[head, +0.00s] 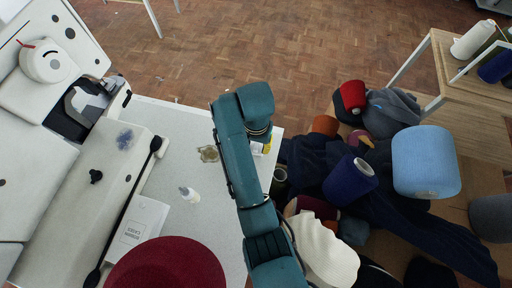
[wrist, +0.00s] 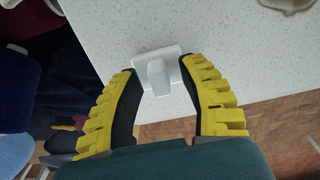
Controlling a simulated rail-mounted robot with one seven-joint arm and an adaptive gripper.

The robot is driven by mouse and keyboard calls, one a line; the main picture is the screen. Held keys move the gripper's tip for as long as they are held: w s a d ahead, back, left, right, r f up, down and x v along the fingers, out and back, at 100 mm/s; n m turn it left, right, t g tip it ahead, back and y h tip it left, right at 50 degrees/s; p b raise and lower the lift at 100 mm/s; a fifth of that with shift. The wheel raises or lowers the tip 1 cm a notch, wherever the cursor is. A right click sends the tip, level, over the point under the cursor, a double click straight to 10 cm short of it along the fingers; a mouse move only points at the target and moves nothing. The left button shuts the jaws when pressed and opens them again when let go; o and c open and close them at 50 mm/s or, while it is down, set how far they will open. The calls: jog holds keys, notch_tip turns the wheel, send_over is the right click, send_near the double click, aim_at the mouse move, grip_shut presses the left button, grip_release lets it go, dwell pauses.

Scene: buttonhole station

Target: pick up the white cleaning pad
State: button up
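The white cleaning pad (wrist: 144,60), a small flat plate with a raised block on it, lies on the speckled light table near its edge. In the wrist view my gripper (wrist: 160,68) is open, with one black-and-yellow finger on each side of the pad. The fingertips are close to the pad's sides; I cannot tell whether they touch it. In the head view my gripper (head: 264,146) is over the table's right edge, largely hidden by my teal arm. A small white patch beside it may be the pad.
The speckled table (head: 165,120) also holds a small white bottle (head: 190,194), a crumpled beige piece (head: 208,153) and a labelled white box (head: 137,228). A maroon cone (head: 168,266) stands in front. Yarn cones, including a light blue one (head: 426,160), and dark cloth crowd the right.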

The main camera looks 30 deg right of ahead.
grip_shut()
notch_tip(320, 180, up, 10)
jog(key=p, duration=0.9)
jog(key=shift+r+p, duration=0.1)
jog(key=shift+p, duration=0.25)
jog(key=c, duration=0.5)
grip_release()
grip_shut()
